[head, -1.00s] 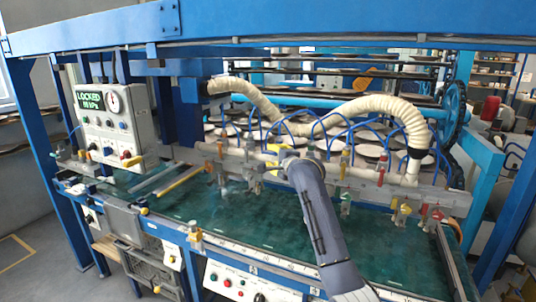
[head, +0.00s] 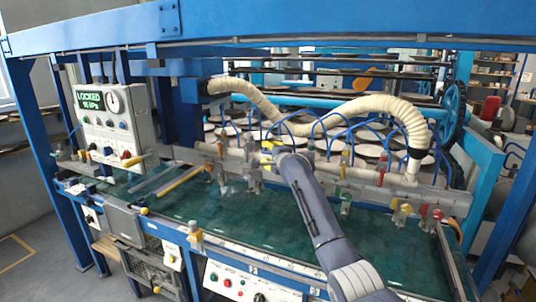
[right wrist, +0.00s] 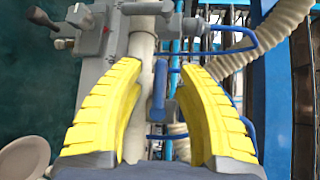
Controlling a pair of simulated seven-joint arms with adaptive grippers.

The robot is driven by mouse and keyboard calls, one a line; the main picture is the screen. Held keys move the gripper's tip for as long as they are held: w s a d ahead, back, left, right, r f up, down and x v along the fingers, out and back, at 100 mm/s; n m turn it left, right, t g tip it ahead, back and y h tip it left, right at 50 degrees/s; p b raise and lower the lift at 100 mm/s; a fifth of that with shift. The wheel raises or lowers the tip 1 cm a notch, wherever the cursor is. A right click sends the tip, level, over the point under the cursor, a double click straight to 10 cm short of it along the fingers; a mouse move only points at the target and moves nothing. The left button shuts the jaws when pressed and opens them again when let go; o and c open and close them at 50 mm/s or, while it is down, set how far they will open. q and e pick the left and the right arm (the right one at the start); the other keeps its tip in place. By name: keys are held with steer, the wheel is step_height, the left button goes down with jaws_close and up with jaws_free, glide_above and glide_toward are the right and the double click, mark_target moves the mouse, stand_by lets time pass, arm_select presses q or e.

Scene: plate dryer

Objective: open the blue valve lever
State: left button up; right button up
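The blue valve lever (right wrist: 160,82) shows in the right wrist view as a short blue handle on the pale pipe assembly. It stands between the two yellow fingers of my right gripper (right wrist: 160,68), with a gap on each side. The fingers are spread and hold nothing. In the head view my right gripper (head: 268,153) is at the grey pipe manifold (head: 350,178), near its middle. There the gripper and arm hide the blue lever. My left gripper is not in view.
Other valves with red and yellow handles line the manifold, including a red one (head: 437,214). A ribbed cream hose (head: 350,108) and thin blue tubes arch behind it. A control box (head: 113,128) reading LOCKED stands at left. The green bed (head: 220,208) in front is mostly clear.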

steer(key=shift+c, duration=0.4)
jaws_close()
stand_by(0.4)
steer(key=shift+d+f+n+g+h, duration=0.1)
steer(key=shift+f+n+g+h, duration=0.25)
steer(key=shift+n+g+h, duration=0.55)
steer(key=shift+d+f+n+g+h, duration=0.3)
steer(key=shift+f+n+g+h, duration=0.15)
steer(key=shift+n+g+h, duration=0.5)
